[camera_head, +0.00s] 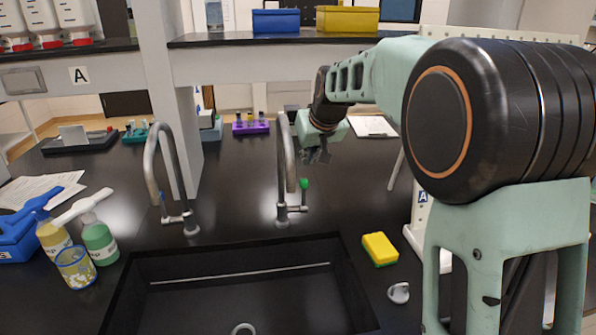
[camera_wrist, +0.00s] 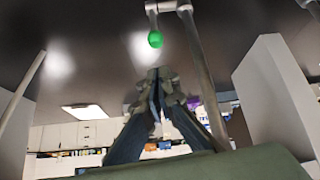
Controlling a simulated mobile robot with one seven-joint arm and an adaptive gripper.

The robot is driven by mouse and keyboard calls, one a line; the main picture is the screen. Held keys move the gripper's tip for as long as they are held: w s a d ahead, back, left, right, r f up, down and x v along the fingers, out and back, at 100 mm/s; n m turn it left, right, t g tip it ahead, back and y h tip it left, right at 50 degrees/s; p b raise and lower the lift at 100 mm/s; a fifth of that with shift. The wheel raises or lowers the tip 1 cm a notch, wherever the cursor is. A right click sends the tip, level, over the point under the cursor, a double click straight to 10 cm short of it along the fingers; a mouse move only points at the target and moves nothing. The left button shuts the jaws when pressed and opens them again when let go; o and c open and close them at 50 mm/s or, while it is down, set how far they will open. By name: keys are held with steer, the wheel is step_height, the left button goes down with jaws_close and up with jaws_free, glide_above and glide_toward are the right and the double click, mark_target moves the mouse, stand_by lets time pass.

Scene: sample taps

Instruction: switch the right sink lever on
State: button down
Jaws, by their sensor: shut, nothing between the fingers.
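The right tap (camera_head: 285,165) is a curved metal faucet behind the sink (camera_head: 345,275). Its lever carries a green knob (camera_head: 304,184), on the right side of the tap's base. In the wrist view the green knob (camera_wrist: 155,40) shows just beyond my fingertips, with the metal tap (camera_wrist: 198,65) to its right. My gripper (camera_head: 322,156) is behind and to the right of the tap spout in the head view, above the counter. The fingers (camera_wrist: 160,75) are together and empty. A gap to the knob shows in both views.
The left tap (camera_head: 165,175) with a blue-tipped lever stands further left. A yellow sponge (camera_head: 380,249) lies right of the sink. Bottles (camera_head: 98,240) and a beaker (camera_head: 76,268) stand left. A purple rack (camera_head: 250,126) is behind. A shelf post (camera_head: 168,90) rises between the taps.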

steer(key=shift+d, duration=0.1)
steer(key=p, duration=0.1)
glide_above(303, 196)
steer(key=w, duration=0.2)
steer(key=f, duration=0.8)
steer(key=shift+s+a, duration=0.15)
steer(key=shift+a, duration=0.05)
steer(key=shift+s+b, duration=0.1)
steer(key=shift+b, duration=0.2)
